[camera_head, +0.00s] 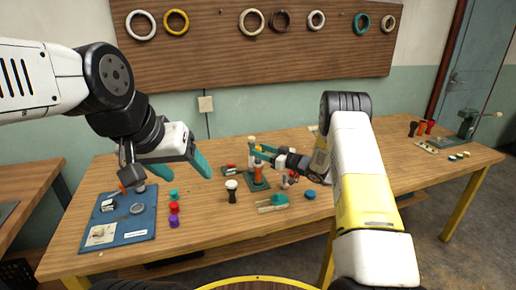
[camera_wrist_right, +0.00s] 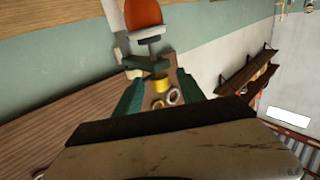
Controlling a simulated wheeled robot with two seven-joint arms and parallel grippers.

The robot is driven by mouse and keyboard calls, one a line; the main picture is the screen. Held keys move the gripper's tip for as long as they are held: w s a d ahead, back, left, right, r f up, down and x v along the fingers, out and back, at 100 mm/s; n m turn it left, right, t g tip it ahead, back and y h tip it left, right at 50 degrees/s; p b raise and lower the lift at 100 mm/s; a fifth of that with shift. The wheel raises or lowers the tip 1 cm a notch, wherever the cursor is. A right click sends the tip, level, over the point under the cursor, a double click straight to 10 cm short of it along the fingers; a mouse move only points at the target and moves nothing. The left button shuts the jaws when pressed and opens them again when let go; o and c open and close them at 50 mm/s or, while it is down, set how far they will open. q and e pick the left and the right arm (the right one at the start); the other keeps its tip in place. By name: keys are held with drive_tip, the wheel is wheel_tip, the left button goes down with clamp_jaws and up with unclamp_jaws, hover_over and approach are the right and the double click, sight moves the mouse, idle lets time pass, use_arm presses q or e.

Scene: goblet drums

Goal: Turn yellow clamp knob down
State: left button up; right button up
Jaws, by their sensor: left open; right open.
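The green clamp stand (camera_head: 257,183) stands on the table near the middle in the head view, with an orange goblet drum body (camera_head: 259,171) upright in it. The orange body (camera_wrist_right: 143,14) and green clamp parts (camera_wrist_right: 140,62) also show in the right wrist view. A yellow piece, apparently the clamp knob (camera_wrist_right: 160,83), lies between the teal fingers there; contact cannot be told. My right gripper (camera_head: 260,151) is open at the top of the stand and partly hides it. My left gripper (camera_head: 180,168) is open and empty above the table's left part.
A blue mat (camera_head: 137,235) with small parts lies at left. Teal, red and purple pieces (camera_head: 174,208) stand beside it. A white-topped dark goblet (camera_head: 232,190), a green-and-tan tool (camera_head: 273,203) and a blue disc (camera_head: 309,193) lie near the stand. Another green stand (camera_head: 466,125) is far right.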

drive_tip(key=shift+x, duration=0.85)
clamp_jaws()
drive_tip(key=m+t+h, duration=0.3)
drive_tip(key=shift+r+t+h, duration=0.1)
drive_tip(key=shift+t+h, duration=0.3)
drive_tip(key=shift+m+t+h, duration=0.4)
drive_tip(key=shift+m+h, duration=0.2)
drive_tip(key=shift+m, duration=0.1)
unclamp_jaws()
